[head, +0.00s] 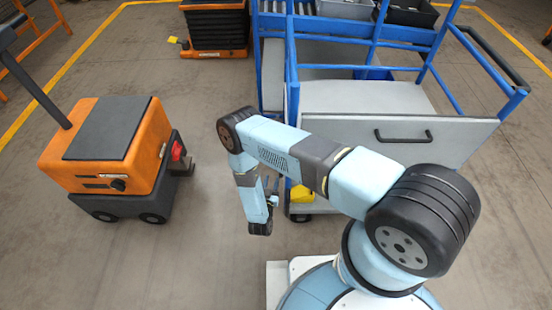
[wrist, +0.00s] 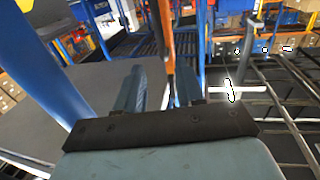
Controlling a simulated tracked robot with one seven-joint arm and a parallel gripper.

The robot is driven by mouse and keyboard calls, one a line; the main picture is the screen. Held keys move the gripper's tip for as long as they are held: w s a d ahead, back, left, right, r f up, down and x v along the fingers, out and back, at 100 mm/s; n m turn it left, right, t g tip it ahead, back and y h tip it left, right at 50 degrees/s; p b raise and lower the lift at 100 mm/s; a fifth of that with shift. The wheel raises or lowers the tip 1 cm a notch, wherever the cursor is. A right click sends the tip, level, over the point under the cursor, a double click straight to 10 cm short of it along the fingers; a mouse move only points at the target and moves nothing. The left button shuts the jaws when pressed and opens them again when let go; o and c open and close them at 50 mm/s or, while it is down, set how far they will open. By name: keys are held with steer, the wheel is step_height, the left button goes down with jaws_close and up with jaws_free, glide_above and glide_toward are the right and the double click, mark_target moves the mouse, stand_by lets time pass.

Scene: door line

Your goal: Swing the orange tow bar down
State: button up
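The orange tow bar (wrist: 167,45) shows in the wrist view as a narrow upright bar, its lower part reaching down into the gap between my fingers. My gripper (wrist: 162,85) has its two grey-blue fingers apart, one on each side of the bar's lower part. I cannot tell whether either finger touches it. In the head view my gripper (head: 272,188) is low, just left of the blue cart's front corner. The tow bar cannot be made out there; my arm covers much of that area.
The blue cart (head: 291,75) has a grey front panel (head: 460,137) with a black handle. A yellow block (head: 301,194) sits at its lower corner. An orange tug (head: 150,150) stands at left with a red-and-black coupling (head: 178,150). Floor between tug and cart is clear.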

steer(key=x, duration=1.3)
steer(key=shift+w+d, duration=0.1)
steer(key=shift+w, duration=0.2)
steer(key=shift+c, duration=0.2)
jaws_close()
steer(key=shift+a, duration=0.4)
steer(key=shift+d, duration=0.3)
